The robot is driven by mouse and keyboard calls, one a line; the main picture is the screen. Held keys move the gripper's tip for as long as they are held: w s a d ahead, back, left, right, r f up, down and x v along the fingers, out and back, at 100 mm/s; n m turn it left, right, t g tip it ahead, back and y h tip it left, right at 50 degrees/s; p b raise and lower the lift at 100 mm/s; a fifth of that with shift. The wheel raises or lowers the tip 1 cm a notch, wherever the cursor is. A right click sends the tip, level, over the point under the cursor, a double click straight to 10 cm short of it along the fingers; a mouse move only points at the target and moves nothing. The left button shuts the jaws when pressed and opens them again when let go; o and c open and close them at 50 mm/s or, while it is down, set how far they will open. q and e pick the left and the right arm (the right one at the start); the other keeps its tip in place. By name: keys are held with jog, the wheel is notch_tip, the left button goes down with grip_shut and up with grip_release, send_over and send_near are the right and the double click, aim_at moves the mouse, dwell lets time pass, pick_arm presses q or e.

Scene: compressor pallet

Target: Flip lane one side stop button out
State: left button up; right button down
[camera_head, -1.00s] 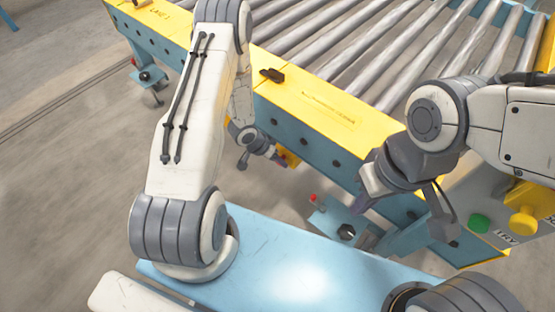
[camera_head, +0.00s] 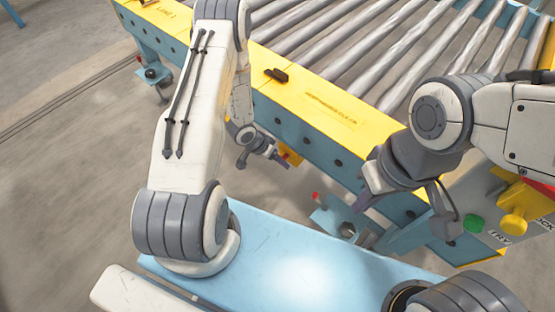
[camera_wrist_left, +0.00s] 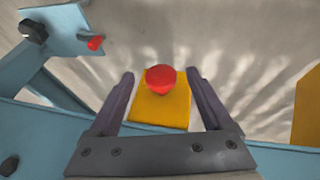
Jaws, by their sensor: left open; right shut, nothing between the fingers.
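A red mushroom button (camera_wrist_left: 160,79) sits on a yellow box (camera_wrist_left: 160,112) in the left wrist view. In the head view the yellow box (camera_head: 292,158) shows in part at the conveyor's near side; its red button is hidden there. My left gripper (camera_head: 266,160) is beside the box. In the left wrist view its open fingers (camera_wrist_left: 160,76) point toward the button, one on each side, with nothing clearly gripped. Whether a finger touches the button cannot be told. My right gripper (camera_head: 363,203) is shut and empty, in front of the conveyor side.
The roller conveyor (camera_head: 315,110) with a yellow rail marked as a lane lies behind. A blue bracket (camera_head: 333,218) with a small red tip stands low between the arms.

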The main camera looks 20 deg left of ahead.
pick_arm(q)
jog(key=p+v, duration=0.3)
jog(key=v, duration=0.6)
jog(key=shift+r, duration=0.15)
jog(key=w+d+r+m+y, duration=0.15)
jog(key=d+r, duration=0.25)
jog(key=r, duration=0.5)
jog(key=d+r+y, duration=0.3)
jog(key=r, duration=0.5)
jog(key=s+d+r+m+g+h, duration=0.1)
jog(key=s+d+r+g, duration=0.1)
jog(key=s+d+r, duration=0.65)
jog(key=s+d+r+m+g+h, duration=0.1)
jog(key=s+d+r, duration=0.3)
jog(key=s, duration=0.8)
notch_tip(320, 180, up, 32)
jog(key=a+p, duration=0.1)
jog(key=p, duration=3)
jog(key=shift+s+a, duration=0.15)
jog(key=shift+s, duration=0.3)
